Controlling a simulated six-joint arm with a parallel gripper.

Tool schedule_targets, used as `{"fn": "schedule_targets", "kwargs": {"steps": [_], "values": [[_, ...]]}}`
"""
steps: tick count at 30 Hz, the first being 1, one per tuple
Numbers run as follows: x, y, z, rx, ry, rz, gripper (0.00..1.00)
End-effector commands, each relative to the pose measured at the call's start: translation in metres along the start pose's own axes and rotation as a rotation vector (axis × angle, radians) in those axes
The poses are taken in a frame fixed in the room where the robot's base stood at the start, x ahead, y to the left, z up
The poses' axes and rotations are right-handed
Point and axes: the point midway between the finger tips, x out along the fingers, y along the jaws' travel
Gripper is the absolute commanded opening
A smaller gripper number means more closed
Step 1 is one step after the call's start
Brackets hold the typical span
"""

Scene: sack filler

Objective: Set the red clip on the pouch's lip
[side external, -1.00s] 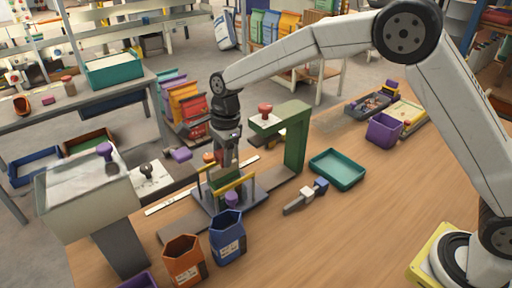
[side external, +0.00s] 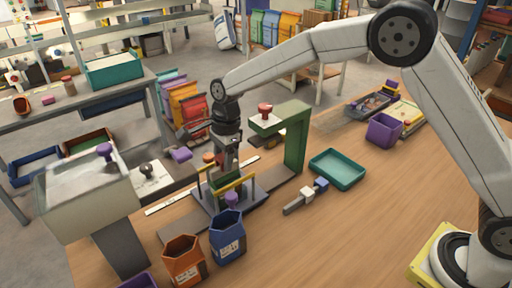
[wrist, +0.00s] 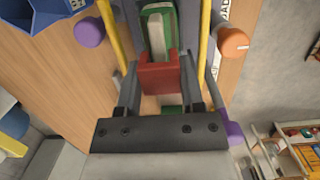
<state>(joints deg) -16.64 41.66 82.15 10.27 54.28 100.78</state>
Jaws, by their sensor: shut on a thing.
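My gripper (wrist: 160,85) is shut on the red clip (wrist: 160,76), which sits between its two fingers in the wrist view. The green pouch (wrist: 166,22), with a pale strip on it, shows just past the clip, between two yellow bars. In the side view my gripper (side external: 227,160) points down over the filler stand, right above the green pouch (side external: 226,181). The clip looks close to the pouch's lip, but I cannot tell whether they touch. The fingers and the clip hide part of the lip.
Yellow bars (side external: 235,184) flank the pouch closely. A green post with an overhanging arm (side external: 296,140) stands just right. Blue (side external: 228,240) and orange (side external: 184,262) bins stand in front. A teal tray (side external: 338,168) lies right; the wooden table right of centre is mostly clear.

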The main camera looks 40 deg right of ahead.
Motion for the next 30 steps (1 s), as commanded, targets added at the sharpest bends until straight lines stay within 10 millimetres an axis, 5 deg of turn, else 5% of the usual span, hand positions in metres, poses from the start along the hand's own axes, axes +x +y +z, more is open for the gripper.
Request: {"fn": "schedule_targets", "kwargs": {"steps": [28,29,30], "values": [[0.015,0.000,-0.002,0.000,0.000,0.000,0.00],[0.015,0.000,-0.002,0.000,0.000,0.000,0.52],[0.015,0.000,-0.002,0.000,0.000,0.000,0.65]]}}
